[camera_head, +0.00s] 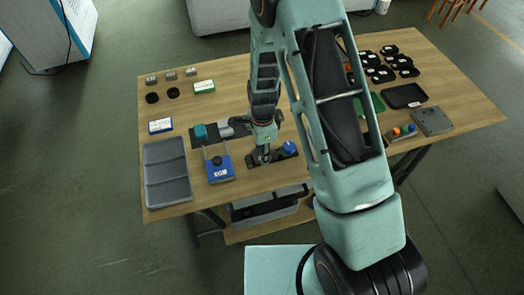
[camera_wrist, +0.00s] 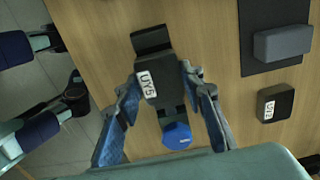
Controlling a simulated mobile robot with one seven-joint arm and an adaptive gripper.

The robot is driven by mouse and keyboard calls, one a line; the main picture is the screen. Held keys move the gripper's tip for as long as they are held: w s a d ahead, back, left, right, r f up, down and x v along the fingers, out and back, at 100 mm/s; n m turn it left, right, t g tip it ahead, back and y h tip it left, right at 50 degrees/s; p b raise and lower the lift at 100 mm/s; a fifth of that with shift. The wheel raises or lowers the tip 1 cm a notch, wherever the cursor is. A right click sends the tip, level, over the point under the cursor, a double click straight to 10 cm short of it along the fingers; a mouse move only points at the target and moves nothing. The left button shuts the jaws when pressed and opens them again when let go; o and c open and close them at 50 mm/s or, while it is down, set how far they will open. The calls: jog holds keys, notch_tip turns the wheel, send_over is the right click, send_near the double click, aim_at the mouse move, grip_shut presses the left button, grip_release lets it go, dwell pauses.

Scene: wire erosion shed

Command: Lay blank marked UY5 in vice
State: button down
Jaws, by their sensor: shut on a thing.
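A dark blank marked UY5 (camera_wrist: 160,76) is held between the two fingers of my gripper (camera_wrist: 163,86), its white label facing up in the wrist view. The dark vice (camera_wrist: 150,38) with a blue round knob (camera_wrist: 177,135) is directly beneath, one end showing beyond the blank. The blank covers the vice's middle, so I cannot tell whether it touches the vice or is held just above. In the head view my gripper (camera_head: 265,152) points down over the vice (camera_head: 281,154), whose blue knob (camera_head: 289,147) lies to the right. The blank is not clear there.
Another dark labelled block (camera_wrist: 278,105), perhaps UY2, lies right of my gripper in the wrist view. A grey block (camera_wrist: 282,43) lies on a black mat (camera_wrist: 260,18). In the head view a blue box (camera_head: 219,168) and a grey tray (camera_head: 167,172) stand left of the vice.

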jog(key=shift+f+b, duration=0.35)
jog(key=shift+f, duration=0.1)
dwell(0.3)
jog(key=c, duration=0.8)
grip_release()
jog(key=shift+r, duration=0.15)
jog(key=shift+r+p, duration=2.25)
jog(key=shift+r, duration=1.15)
